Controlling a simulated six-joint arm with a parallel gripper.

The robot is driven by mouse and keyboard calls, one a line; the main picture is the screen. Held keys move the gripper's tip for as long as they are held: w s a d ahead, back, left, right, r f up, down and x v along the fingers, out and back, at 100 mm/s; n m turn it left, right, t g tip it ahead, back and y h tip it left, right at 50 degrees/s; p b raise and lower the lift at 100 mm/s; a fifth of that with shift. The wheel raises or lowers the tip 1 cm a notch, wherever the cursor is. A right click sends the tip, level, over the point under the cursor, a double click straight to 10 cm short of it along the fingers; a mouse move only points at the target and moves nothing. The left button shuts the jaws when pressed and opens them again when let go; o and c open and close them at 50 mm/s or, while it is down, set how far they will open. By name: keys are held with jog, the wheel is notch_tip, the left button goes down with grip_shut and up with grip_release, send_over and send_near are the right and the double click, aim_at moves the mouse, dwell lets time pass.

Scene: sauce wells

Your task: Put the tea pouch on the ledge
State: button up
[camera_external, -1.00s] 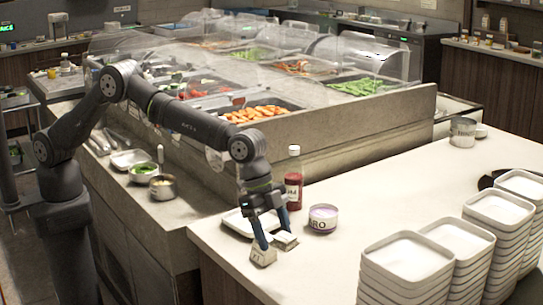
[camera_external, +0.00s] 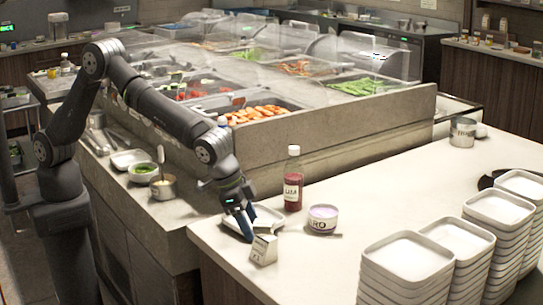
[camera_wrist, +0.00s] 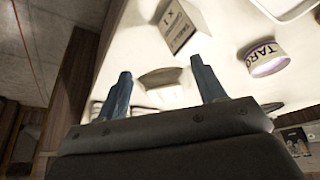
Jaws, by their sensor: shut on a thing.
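My gripper (camera_external: 246,232) points down over the near left end of the white counter, beside a small white box (camera_external: 264,249). In the wrist view, my gripper (camera_wrist: 158,68) has its two blue fingers set apart, with a pale, flat tea pouch (camera_wrist: 162,80) between them. My gripper is shut on this pouch. In the external view I cannot make the pouch out clearly behind the fingers. The box also shows in the wrist view (camera_wrist: 184,24), beyond the fingertips. A grey stone ledge (camera_external: 205,207) runs along the front of the food bar, left of the white counter.
A white tray (camera_external: 268,214) lies behind my gripper. A red sauce bottle (camera_external: 293,180) and a labelled tub (camera_external: 323,219) stand to the right. Stacked white dishes (camera_external: 405,262) fill the front right. Small bowls (camera_external: 143,170) and a metal pot (camera_external: 163,188) stand on the ledge.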

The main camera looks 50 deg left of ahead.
jog(key=s+a+n+g+y, duration=0.2)
jog(key=s+a+n+y, duration=0.15)
jog(key=a+n, duration=1.1)
jog(key=s+a+n+g+y, duration=0.1)
jog(key=s+a+n+y, duration=0.25)
jog(key=a+n, duration=1.15)
jog(key=m, duration=0.3)
send_over(195, 212)
jog(key=d, duration=0.1)
jog(key=shift+y, duration=0.3)
jog(key=f, duration=0.7)
jog(key=shift+d+f, duration=0.2)
jog(key=shift+f, duration=2.1)
jog(key=o, duration=0.5)
jog(key=shift+f, duration=0.15)
jog(key=o, duration=0.5)
